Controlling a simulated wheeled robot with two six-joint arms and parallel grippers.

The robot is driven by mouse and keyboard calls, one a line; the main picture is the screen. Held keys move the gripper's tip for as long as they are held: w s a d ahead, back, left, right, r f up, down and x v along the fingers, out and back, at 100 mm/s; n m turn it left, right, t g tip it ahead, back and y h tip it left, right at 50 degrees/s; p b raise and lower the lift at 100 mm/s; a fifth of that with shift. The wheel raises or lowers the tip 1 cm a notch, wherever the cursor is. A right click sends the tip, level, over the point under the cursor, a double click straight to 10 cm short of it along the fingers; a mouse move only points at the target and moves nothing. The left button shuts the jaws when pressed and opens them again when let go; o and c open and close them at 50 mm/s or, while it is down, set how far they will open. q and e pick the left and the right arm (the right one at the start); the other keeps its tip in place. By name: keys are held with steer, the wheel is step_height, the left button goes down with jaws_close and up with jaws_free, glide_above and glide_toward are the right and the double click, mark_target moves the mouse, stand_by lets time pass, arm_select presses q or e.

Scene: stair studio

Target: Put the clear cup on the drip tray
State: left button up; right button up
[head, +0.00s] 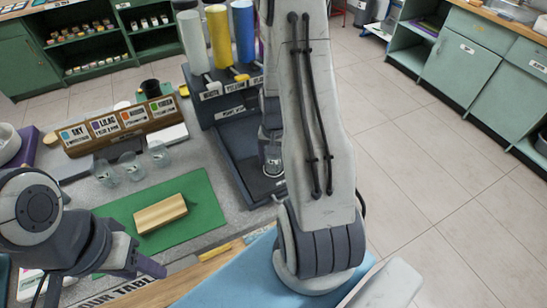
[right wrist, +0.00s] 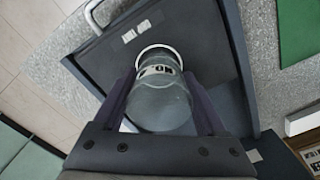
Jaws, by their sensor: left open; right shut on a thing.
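My right gripper (right wrist: 160,88) is shut on the clear cup (right wrist: 160,108) in the right wrist view, one finger on each side. I cannot tell whether the cup's base touches the tray. In the head view the cup (head: 272,158) shows at the tray (head: 238,145), partly hidden by my right arm, which also hides most of that gripper. My left gripper (head: 140,262) is open and empty, near the green mat.
The dispenser (head: 220,85) with white, yellow and blue tubes stands behind the tray. Clear cups (head: 132,168) stand left, before a labelled wooden rack (head: 115,125). A wooden block (head: 160,213) lies on the green mat (head: 205,210). The floor at right is clear.

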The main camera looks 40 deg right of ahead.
steer(key=shift+f, duration=0.15)
steer(key=o, duration=1.3)
step_height(320, 180, up, 12)
steer(key=b, duration=0.1)
steer(key=s+a+r+n, duration=0.25)
steer(key=a+n, duration=0.25)
steer(key=a, duration=0.6)
steer(key=s+a+r+n, duration=0.1)
steer(key=a+r+n, duration=0.25)
steer(key=a, duration=0.65)
steer(key=s+a+n, duration=0.3)
steer(key=s, duration=0.1)
steer(key=s+a+r+n, duration=0.1)
steer(key=s+a+n, duration=0.1)
steer(key=s+a, duration=0.1)
steer(key=s+a+n, duration=0.3)
steer(key=s, duration=0.2)
steer(key=shift+s+a+r+n+y, duration=0.35)
steer(key=shift+y, duration=0.05)
